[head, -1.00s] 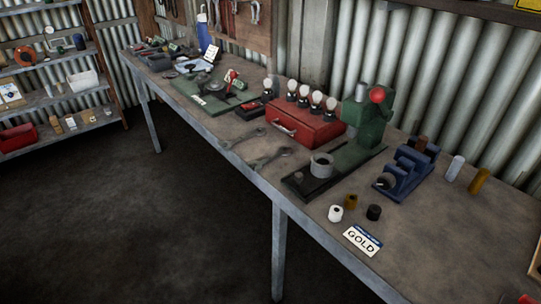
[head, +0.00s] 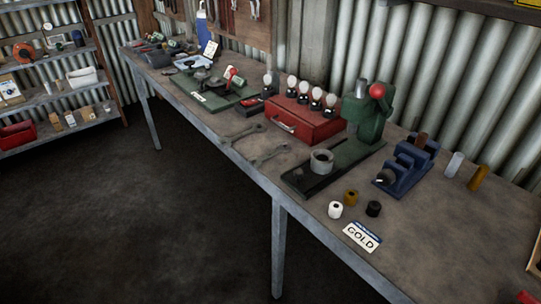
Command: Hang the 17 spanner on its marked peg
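Two grey spanners lie flat on the workbench near its front edge, left of the green press. One spanner (head: 243,134) is farther along the bench, and the other (head: 269,155) is nearer the press. Their size marks are too small to read, so I cannot tell which is the 17. A wooden tool board (head: 236,25) with tools hanging on it is on the back wall, cut off by the top edge. No peg marking is readable. Neither of my grippers is in the head view.
The workbench (head: 440,240) carries a red toolbox (head: 297,123), a green press (head: 369,115), a blue rack (head: 408,165), small cylinders and a GOLD card (head: 362,237). Shelves (head: 60,92) stand at far left. The dark floor (head: 150,230) before the bench is clear.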

